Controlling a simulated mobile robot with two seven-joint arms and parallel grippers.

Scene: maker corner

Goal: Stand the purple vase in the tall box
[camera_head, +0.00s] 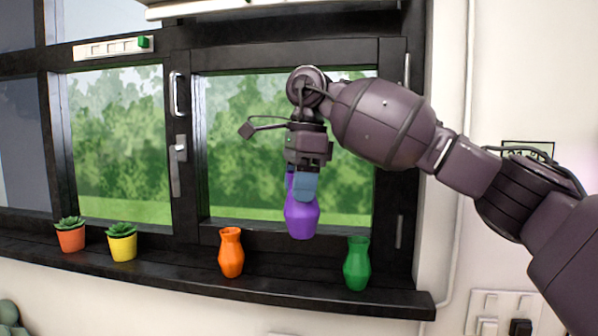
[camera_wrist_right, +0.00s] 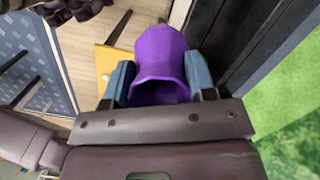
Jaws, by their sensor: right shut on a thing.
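The purple vase (camera_head: 301,217) hangs upright in my right gripper (camera_head: 305,186), in front of the window and above the level of the black sill. My right gripper is shut on the vase near its neck. In the right wrist view the purple vase (camera_wrist_right: 162,62) sits between the two blue fingers of the gripper (camera_wrist_right: 160,82), its open mouth toward the camera. The tall box cannot be made out in either view.
On the black sill (camera_head: 190,283) stand an orange vase (camera_head: 231,253), a green vase (camera_head: 357,264), and two potted plants, one orange (camera_head: 71,235) and one yellow (camera_head: 122,242). The sill between the orange and green vases is clear. Window handles (camera_head: 179,150) stick out on the left.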

